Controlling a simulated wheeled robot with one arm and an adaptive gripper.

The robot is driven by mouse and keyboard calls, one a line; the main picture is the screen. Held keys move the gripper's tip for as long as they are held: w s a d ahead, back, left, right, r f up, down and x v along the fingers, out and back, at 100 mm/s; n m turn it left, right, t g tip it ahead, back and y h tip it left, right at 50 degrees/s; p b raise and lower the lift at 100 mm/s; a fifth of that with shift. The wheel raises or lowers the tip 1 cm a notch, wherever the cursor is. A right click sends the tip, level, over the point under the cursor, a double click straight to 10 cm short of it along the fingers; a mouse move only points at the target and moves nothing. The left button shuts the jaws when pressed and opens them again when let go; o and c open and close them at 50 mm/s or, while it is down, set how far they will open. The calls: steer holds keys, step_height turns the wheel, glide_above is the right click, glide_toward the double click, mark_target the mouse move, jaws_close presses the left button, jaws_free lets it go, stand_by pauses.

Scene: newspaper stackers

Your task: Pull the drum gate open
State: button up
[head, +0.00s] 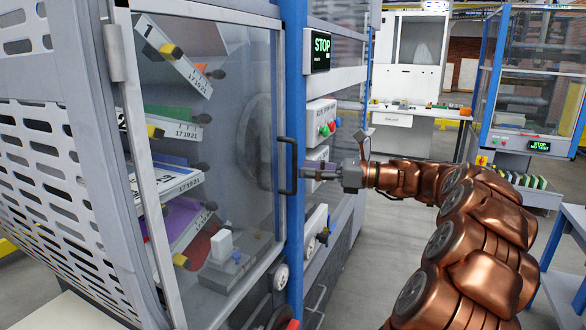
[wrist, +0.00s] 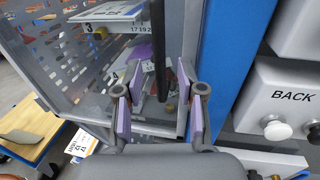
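The drum gate (head: 235,110) is a clear panel in a grey metal frame on the left machine. It appears shut against the blue post (head: 294,60). Its black upright handle (head: 295,155) sits near the gate's right edge. My gripper (head: 310,172) is level with the handle, with its fingertips close to it. In the wrist view my gripper (wrist: 160,108) has its purple-padded fingers spread apart. The dark handle bar (wrist: 158,45) shows in the gap between them. I cannot tell whether either finger touches it.
Labelled trays (head: 175,130) show behind the clear panel. A control box (head: 321,118) with coloured buttons and a STOP display (head: 317,51) are right of the post. A white counter (head: 400,117) stands behind. Grey floor (head: 375,235) is open between the machine and my arm.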

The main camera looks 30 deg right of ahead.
mark_target(294, 188)
steer(key=shift+x, duration=2.05)
jaws_close()
steer(key=shift+a, duration=0.1)
